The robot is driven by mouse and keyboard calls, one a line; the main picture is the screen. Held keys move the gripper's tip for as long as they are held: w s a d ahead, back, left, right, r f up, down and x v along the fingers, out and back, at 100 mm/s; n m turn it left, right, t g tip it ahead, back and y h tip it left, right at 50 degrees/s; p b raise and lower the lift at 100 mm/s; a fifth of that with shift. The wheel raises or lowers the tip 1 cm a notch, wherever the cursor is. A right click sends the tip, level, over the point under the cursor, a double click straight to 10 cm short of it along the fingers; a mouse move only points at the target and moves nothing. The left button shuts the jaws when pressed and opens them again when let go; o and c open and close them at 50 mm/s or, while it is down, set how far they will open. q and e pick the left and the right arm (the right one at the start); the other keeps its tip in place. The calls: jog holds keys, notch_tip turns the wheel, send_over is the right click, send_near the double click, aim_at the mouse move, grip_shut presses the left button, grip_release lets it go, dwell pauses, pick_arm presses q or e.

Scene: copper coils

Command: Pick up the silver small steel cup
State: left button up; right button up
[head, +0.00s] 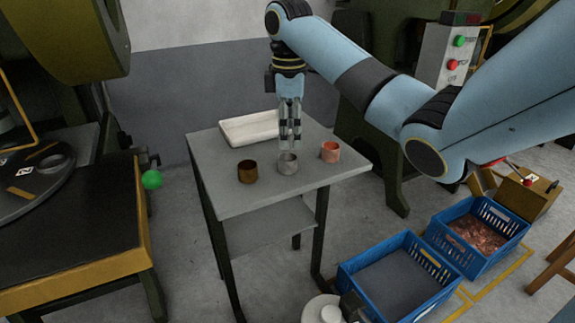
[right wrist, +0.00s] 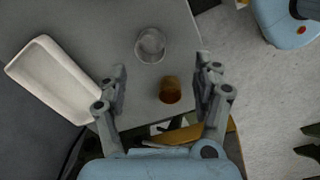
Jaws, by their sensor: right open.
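The silver small steel cup (head: 288,166) stands upright on the grey table, between a dark brown cup (head: 247,172) and a copper-coloured cup (head: 330,152). My right gripper (head: 290,142) points down just above and behind the silver cup, open and empty. In the right wrist view, the silver cup (right wrist: 150,46) lies beyond the open fingers (right wrist: 160,72), and the brown cup (right wrist: 170,90) shows between them. The copper cup cannot be made out there. My left gripper is not in view.
A white tray (head: 250,128) lies at the table's back edge and also shows in the right wrist view (right wrist: 50,75). The grey table (head: 235,200) is clear in front of the cups. Blue crates (head: 395,285) stand on the floor at right; a black-topped bench (head: 80,235) is at left.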

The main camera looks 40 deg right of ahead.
jog(key=w+d+r, duration=0.1)
jog(key=r, duration=0.1)
jog(key=b, duration=0.1)
send_over(287, 155)
jog(key=s, duration=0.2)
jog(key=f, duration=0.4)
jog(key=shift+w+a+f, duration=0.25)
jog(key=shift+f, duration=0.1)
jog(key=f, duration=0.1)
jog(key=f+b, duration=0.1)
jog(key=f, duration=0.1)
jog(key=f+b, duration=0.1)
jog(key=f, duration=0.1)
jog(key=shift+a+f, duration=0.25)
jog(key=shift+a, duration=0.15)
jog(key=shift+r, duration=0.1)
jog(key=c, duration=1.2)
jog(key=shift+r, duration=0.1)
